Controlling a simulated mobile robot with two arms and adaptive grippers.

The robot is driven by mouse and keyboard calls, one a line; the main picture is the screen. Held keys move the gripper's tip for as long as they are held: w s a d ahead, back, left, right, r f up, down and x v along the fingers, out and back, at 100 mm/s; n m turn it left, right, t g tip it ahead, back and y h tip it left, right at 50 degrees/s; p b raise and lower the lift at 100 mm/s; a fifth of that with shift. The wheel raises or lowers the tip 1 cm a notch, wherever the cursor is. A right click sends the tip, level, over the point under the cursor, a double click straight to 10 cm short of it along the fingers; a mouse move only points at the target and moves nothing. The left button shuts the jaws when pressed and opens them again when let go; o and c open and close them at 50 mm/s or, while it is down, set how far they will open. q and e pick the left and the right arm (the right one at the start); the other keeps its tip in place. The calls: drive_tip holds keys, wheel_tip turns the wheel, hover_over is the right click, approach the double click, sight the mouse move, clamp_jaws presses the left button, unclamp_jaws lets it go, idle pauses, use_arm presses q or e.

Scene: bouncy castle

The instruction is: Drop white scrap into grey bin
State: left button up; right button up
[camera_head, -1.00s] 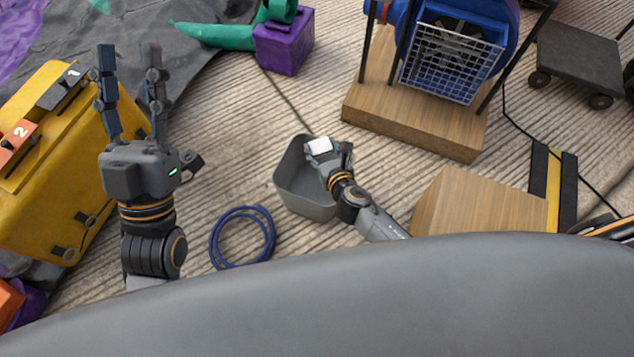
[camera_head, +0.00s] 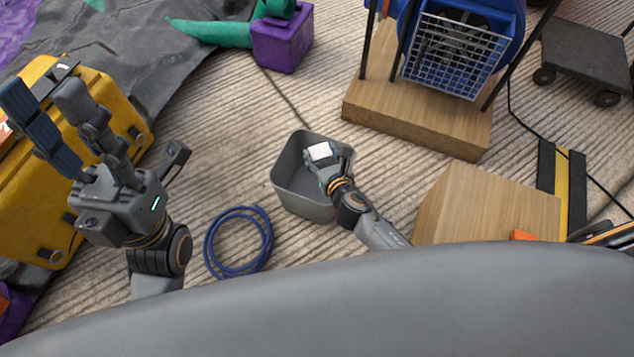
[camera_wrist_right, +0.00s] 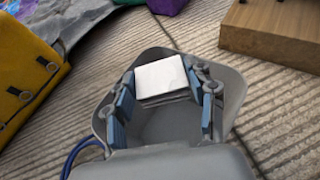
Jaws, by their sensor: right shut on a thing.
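The grey bin (camera_head: 300,203) stands on the ribbed floor near the middle of the head view. My right gripper (camera_head: 322,155) is over the bin, shut on the white scrap (camera_head: 320,151). In the right wrist view the scrap (camera_wrist_right: 161,77) sits between the blue-padded fingers, with the bin's rim (camera_wrist_right: 237,90) around and beyond them. How high the scrap is above the bin's floor I cannot tell. My left gripper (camera_head: 52,112) is at the left with its fingers apart and empty, in front of the yellow case.
A coiled blue hose (camera_head: 240,241) lies left of the bin. A yellow case (camera_head: 110,100) is at the left. A blower on a wooden base (camera_head: 415,120) stands behind right, and a wooden block (camera_head: 480,205) is at the right. A purple block (camera_head: 283,42) is at the back.

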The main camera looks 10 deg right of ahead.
drive_tip(key=o, duration=0.9)
drive_tip(key=shift+s, duration=0.1)
drive_tip(key=v, duration=1.2)
